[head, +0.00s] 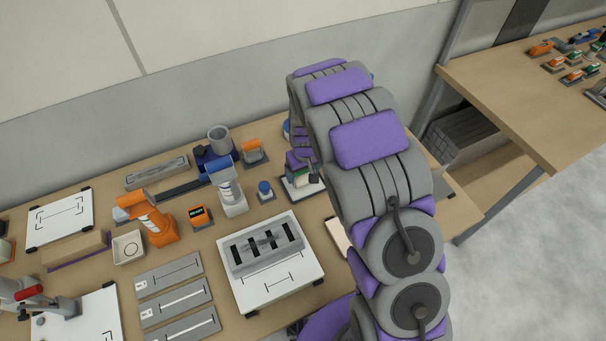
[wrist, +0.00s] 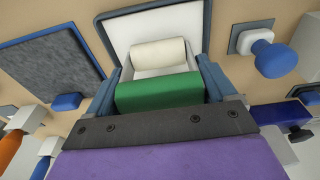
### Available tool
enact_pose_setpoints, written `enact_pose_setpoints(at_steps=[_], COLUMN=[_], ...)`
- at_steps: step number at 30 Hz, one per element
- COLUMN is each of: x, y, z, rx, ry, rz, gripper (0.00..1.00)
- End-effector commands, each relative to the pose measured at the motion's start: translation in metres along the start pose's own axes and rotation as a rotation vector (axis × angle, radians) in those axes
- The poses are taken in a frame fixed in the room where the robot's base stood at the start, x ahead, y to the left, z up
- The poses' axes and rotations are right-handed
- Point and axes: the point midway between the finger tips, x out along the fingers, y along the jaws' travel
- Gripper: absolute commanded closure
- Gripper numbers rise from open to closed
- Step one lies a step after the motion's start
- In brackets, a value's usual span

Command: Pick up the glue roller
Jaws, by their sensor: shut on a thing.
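The glue roller has a green grip (wrist: 160,92) and a cream roller (wrist: 158,55). It is at a white tray (wrist: 190,14) with a dark rim, and I cannot tell whether it touches the tray. My gripper (wrist: 162,80) has one finger on each side of the green grip and is shut on it. In the head view, my gripper (head: 302,158) is over the tray (head: 296,194) at the back right of the bench. My arm hides part of that area.
A blue-knobbed tool (head: 265,190) stands left of the tray, near a white-and-blue device (head: 229,190). A slotted grey block (head: 262,249) lies on a white board (head: 315,276) in front. A grey pad with a blue rim (wrist: 45,65) shows in the wrist view.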

Motion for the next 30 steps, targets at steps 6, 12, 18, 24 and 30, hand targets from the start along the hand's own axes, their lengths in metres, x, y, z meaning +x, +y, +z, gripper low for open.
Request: enact_pose_setpoints(at_steps=[6,12,18,24,30], x=[0.0,0.0,-0.008,-0.028,-0.04], y=[0.0,0.0,0.0,0.0,-0.002], z=[0.0,0.0,-0.001,-0.005,0.011], rx=[0.0,0.0,-0.001,-0.001,-0.001], ry=[0.001,0.0,0.002,0.005,0.0], rz=[0.0,0.0,0.001,0.002,0.001], gripper=[0.51,0.52,0.52,0.52,0.52])
